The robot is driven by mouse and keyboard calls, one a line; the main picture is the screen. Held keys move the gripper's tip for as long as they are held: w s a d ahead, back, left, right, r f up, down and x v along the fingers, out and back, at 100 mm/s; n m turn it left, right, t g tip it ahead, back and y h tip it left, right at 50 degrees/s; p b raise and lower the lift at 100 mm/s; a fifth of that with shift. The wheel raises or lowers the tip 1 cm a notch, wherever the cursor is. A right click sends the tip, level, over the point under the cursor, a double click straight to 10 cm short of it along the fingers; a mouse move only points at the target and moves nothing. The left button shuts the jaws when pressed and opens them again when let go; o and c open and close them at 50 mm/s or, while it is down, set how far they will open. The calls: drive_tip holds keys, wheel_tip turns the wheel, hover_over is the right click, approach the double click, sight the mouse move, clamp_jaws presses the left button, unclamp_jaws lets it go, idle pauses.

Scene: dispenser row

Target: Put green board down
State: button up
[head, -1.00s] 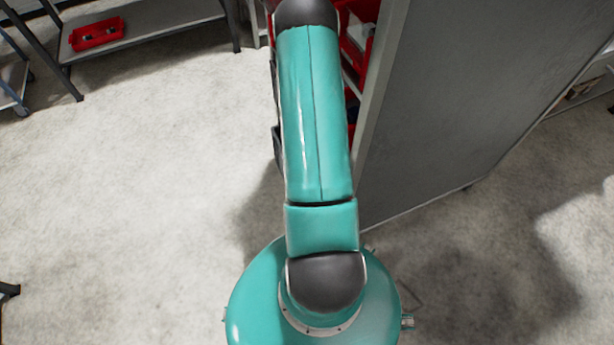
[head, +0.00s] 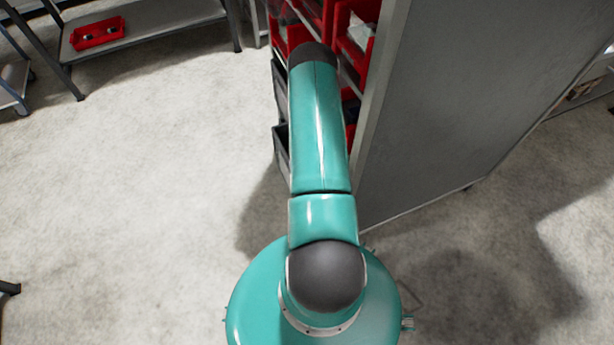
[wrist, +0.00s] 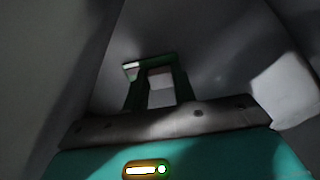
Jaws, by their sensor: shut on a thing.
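In the wrist view my gripper (wrist: 158,80) is shut on the green board (wrist: 150,64). The board shows as a thin green strip with a pale patch at its left end, across the fingertips. The picture is dark, and a pale grey surface shows between the fingers and beyond the board. I cannot tell whether the board touches anything besides the fingers. In the head view my arm hides the gripper and the board.
Red bins (head: 360,42) and dark grey bins (head: 281,148) stand in a rack just beyond my arm. A tall grey panel (head: 470,110) closes off the right. A low shelf (head: 165,18) with a red tray (head: 97,33) is back left. The floor at left is clear.

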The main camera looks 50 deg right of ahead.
drive_tip(key=shift+f, duration=0.15)
drive_tip(key=o, duration=1)
drive_tip(key=shift+o, duration=0.2)
wheel_tip(320, 180, up, 12)
